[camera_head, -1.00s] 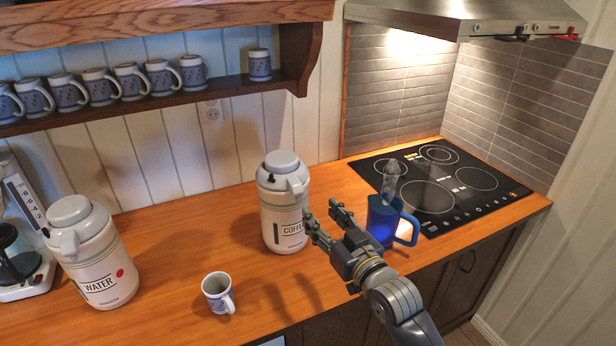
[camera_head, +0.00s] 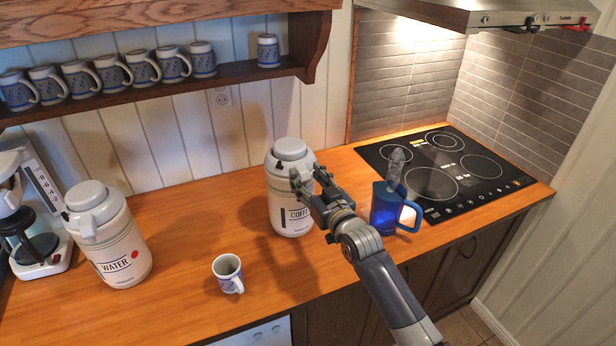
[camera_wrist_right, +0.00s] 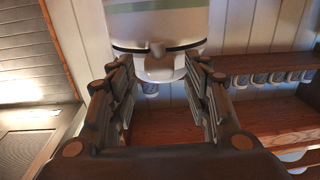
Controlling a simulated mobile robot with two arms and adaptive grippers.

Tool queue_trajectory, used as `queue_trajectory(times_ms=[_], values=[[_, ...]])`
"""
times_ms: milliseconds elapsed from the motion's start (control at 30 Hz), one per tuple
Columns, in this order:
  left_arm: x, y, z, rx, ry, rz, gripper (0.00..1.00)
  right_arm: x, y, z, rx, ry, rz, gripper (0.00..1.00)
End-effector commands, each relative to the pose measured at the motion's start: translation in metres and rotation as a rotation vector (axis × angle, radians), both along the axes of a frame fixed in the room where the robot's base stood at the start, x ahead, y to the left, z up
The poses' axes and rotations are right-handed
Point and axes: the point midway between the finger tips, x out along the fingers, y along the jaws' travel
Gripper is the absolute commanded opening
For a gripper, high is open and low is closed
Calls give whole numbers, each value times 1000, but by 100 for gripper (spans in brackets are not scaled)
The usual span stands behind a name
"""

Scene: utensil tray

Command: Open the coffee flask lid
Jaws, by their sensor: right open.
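The coffee flask (camera_head: 290,220) is a white flask with a grey top, upright on the counter. Its grey lid (camera_head: 289,148) looks closed, and its front part is partly hidden by my right gripper (camera_head: 309,176). The gripper is open at the front right of the lid, at about lid height. In the right wrist view, which is tipped over, the lid's grey front (camera_wrist_right: 160,68) lies between the two spread fingers (camera_wrist_right: 160,82). I cannot tell whether the fingers touch it. My left gripper is not in view.
A blue jug (camera_head: 386,208) stands right of the coffee flask, close to my right arm. A patterned mug (camera_head: 227,272) and the water flask (camera_head: 112,245) stand to the left. A black cooktop (camera_head: 450,175) lies at the right. A shelf (camera_head: 150,100) of mugs hangs behind.

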Motion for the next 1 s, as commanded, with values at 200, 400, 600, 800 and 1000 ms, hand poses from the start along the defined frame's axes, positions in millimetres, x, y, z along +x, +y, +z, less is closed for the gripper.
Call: queue_trajectory(times_ms=[200, 400, 600, 800, 1000], values=[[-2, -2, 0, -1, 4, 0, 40, 1, 1, 0, 0, 0, 0, 45], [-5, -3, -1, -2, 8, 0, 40, 1, 0, 0, 1, 0, 0, 13], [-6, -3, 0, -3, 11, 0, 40, 0, 0, 0, 1, 0, 0, 0], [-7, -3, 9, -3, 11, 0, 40, 1, 1, 8, -7, 20, 0, 0], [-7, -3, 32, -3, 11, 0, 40, 3, 1, 26, -33, 92, 0, 0]])
